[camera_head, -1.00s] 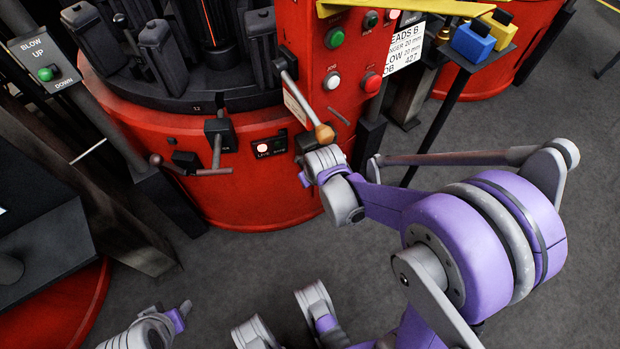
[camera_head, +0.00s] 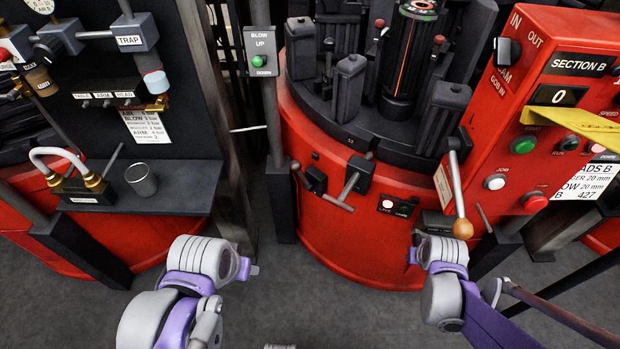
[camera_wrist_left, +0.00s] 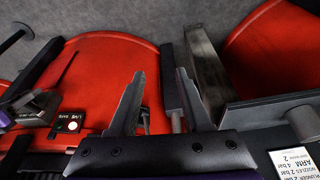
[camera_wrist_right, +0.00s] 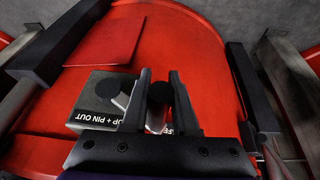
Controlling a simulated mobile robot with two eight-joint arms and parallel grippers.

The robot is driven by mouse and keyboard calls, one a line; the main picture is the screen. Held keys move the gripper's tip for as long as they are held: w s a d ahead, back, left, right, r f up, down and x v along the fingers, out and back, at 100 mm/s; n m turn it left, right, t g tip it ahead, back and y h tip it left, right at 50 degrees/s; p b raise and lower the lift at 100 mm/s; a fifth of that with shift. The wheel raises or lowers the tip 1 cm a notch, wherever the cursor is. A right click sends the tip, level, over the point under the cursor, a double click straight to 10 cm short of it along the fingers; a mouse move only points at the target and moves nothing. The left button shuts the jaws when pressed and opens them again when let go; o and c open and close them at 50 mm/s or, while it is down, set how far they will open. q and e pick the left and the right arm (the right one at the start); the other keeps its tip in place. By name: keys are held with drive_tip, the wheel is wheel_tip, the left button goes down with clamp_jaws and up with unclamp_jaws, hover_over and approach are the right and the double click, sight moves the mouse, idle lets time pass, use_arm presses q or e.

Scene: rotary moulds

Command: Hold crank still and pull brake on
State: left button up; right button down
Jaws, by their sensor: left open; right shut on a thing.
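My right gripper (camera_head: 414,252) is shut on a dark round-ended part (camera_wrist_right: 158,94) at a black box (camera_wrist_right: 98,100) whose lettering partly reads "UP + PIN OUT". That box is largely hidden in the head view. A lever with an orange ball (camera_head: 462,228) hangs just above and right of this gripper. A grey T-shaped handle (camera_head: 348,188) and a small dark-knobbed lever (camera_head: 297,167) sit on the red drum's front. I cannot tell which is crank or brake. My left gripper (camera_head: 256,270) is open and empty, below and left of them; its fingers also show in the left wrist view (camera_wrist_left: 160,88).
The red drum (camera_head: 345,245) carries black moulds. A red control panel (camera_head: 530,110) with buttons stands right. A "BLOW UP/DOWN" post (camera_head: 262,100) stands left of the drum. A dark shelf (camera_head: 190,180) with a cup and fittings is further left. Grey floor is clear in front.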

use_arm(q)
drive_tip(key=w+d+r+m+g, duration=0.15)
drive_tip(key=w+r, duration=0.25)
drive_tip(key=w, duration=0.5)
drive_tip(key=w+d+r+m+g, duration=0.15)
drive_tip(key=w+r, duration=0.25)
drive_tip(key=w, duration=0.5)
drive_tip(key=m+g, duration=0.1)
drive_tip(key=m, duration=0.1)
hover_over(295, 161)
drive_tip(key=shift+a+f, duration=0.1)
drive_tip(key=shift+f, duration=0.8)
drive_tip(key=shift+w+d+f+h, duration=0.2)
drive_tip(key=shift+w+f+h, duration=0.1)
drive_tip(key=shift+f, duration=0.2)
drive_tip(key=f, duration=1.1)
drive_tip(key=shift+s+d+f, duration=0.15)
drive_tip(key=shift+d+f, duration=0.15)
drive_tip(key=shift+d, duration=0.1)
clamp_jaws()
